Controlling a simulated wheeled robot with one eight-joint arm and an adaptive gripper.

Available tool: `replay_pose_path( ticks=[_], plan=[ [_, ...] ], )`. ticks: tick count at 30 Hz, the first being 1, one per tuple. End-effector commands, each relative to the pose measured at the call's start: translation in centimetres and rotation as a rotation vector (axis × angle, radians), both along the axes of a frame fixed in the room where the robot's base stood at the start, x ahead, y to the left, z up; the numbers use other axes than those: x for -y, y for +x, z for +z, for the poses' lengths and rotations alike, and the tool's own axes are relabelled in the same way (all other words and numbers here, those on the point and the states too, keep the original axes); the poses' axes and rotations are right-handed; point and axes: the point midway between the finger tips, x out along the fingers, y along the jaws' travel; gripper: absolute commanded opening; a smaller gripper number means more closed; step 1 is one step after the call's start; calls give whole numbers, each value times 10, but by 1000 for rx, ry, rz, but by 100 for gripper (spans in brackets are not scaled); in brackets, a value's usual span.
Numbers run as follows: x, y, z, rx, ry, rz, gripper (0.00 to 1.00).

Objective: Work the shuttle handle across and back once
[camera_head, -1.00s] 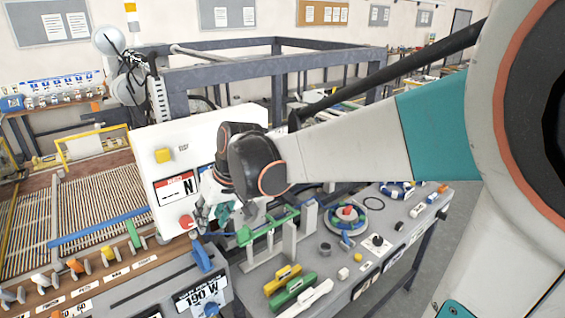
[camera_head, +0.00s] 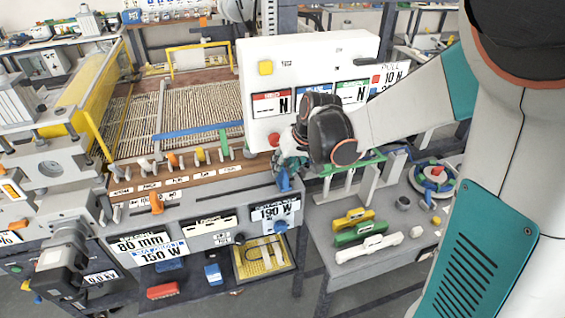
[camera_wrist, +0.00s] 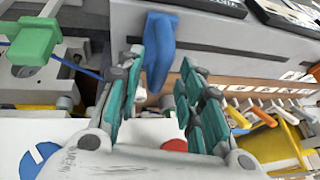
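A blue upright handle (camera_head: 284,180), which looks like the shuttle handle, stands at the right end of the machine's front rail, above the "190 W" label. In the wrist view the blue handle (camera_wrist: 160,48) shows between and beyond my fingertips. My gripper (camera_wrist: 163,85) is open, with its teal-padded fingers apart on either side of the handle's lower end in the picture. I cannot tell whether a finger touches it. In the head view my gripper (camera_head: 290,158) is just above the handle, partly hidden by my dark wrist joint.
A white panel (camera_head: 255,90) with a red button stands behind my gripper. Several coloured pegs line the wooden rail (camera_head: 190,178) to the left. A green bar (camera_head: 350,165) on white stands is close on the right. Yellow, green and white tools (camera_head: 360,232) lie on the side table.

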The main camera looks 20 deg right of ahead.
Motion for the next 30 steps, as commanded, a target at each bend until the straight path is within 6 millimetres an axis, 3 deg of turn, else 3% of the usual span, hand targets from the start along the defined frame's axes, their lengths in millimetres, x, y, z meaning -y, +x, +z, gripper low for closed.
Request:
replay_pose_path(
  ticks=[7,12,23,26,30],
  plan=[
    [0,0,-1,0,0,0,35],
    [0,0,0,0,0,0,0],
    [-11,0,0,1,0,3,0],
    [-27,0,0,1,0,5,0],
    [-62,0,-1,0,1,8,0]
  ],
)
